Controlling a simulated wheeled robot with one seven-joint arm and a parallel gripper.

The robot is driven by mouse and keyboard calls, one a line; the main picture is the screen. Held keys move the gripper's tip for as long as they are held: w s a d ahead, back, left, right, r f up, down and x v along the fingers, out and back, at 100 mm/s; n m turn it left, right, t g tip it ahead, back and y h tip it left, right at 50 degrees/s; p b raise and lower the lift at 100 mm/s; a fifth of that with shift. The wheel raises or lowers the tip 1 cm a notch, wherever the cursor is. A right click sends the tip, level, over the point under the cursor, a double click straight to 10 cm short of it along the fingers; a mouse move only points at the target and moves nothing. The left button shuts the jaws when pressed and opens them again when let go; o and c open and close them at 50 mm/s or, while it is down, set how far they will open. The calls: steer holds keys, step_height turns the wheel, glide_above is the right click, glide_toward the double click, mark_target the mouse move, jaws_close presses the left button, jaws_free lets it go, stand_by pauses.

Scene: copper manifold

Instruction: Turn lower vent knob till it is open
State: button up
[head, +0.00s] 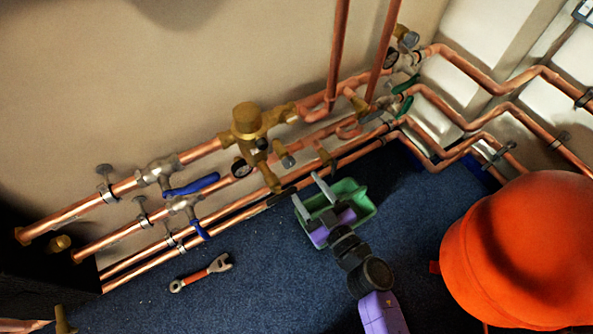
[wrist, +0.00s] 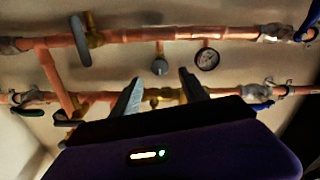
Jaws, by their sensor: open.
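My gripper (head: 307,190) is open, its two grey fingers apart and pointing at the pipework in the head view. In the wrist view the gripper (wrist: 160,85) has no object gripped. A grey knob (head: 288,160) on a brass fitting sits up and left of the fingers in the head view. A grey knob (wrist: 160,66) also shows just beyond the fingertips in the wrist view, apart from them. I cannot tell for sure which knob is the lower vent one, or its turn. A small brass fitting (wrist: 155,103) shows between the fingers.
Copper pipes run along the wall, with a brass valve (head: 247,120), a gauge (wrist: 207,58) and blue levers (head: 192,186). A large orange object (head: 525,250) stands at right.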

mark_target(291, 165)
steer(key=b+x, duration=0.2)
steer(key=x, duration=0.5)
jaws_close()
